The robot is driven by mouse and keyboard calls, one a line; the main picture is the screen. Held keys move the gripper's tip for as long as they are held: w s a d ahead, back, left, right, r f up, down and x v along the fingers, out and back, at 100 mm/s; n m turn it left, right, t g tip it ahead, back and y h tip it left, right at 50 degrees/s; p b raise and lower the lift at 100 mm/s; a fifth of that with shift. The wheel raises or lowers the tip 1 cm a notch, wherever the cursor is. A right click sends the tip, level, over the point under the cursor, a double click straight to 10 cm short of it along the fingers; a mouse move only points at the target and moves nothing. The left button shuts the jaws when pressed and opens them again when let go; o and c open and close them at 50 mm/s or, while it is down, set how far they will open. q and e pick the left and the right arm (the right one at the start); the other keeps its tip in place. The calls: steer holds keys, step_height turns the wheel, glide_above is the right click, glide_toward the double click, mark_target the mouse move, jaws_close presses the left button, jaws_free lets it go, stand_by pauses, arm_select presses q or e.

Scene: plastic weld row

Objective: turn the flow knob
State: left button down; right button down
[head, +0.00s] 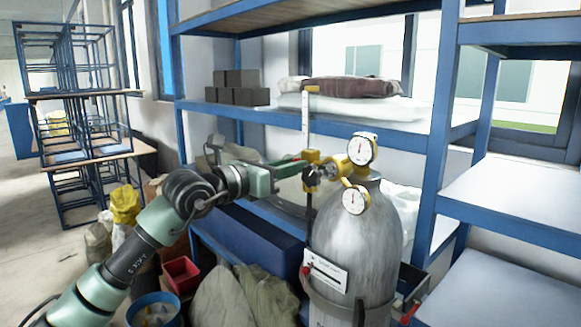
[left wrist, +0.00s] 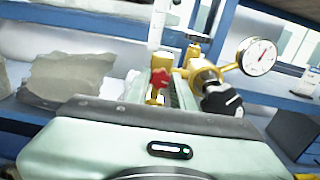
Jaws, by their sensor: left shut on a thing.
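A grey gas cylinder (head: 358,235) stands upright with a yellow regulator carrying two round dial gauges (head: 361,150) and a clear upright flow tube (head: 305,112). My left gripper (head: 299,163) reaches in from the left at the foot of the tube. In the left wrist view, the red flow knob (left wrist: 160,78) sits between the two pale green fingers, which are shut on it. A black knob (left wrist: 222,101) with a white mark is just right of the fingers, and one gauge (left wrist: 257,56) is beyond it. The contact itself is partly hidden in the head view. My right gripper is not in view.
Blue shelving (head: 440,140) stands behind and right of the cylinder, with sacks (head: 350,87) and dark boxes (head: 237,88) on a shelf. A red bin (head: 181,274) and a blue bucket (head: 154,309) stand on the floor near my left arm. Floor at far left is free.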

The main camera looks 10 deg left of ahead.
arm_select(q)
steer(key=shift+n+b, duration=2.05)
steer(key=shift+n, duration=3.25)
steer(key=c, duration=1.2)
jaws_free()
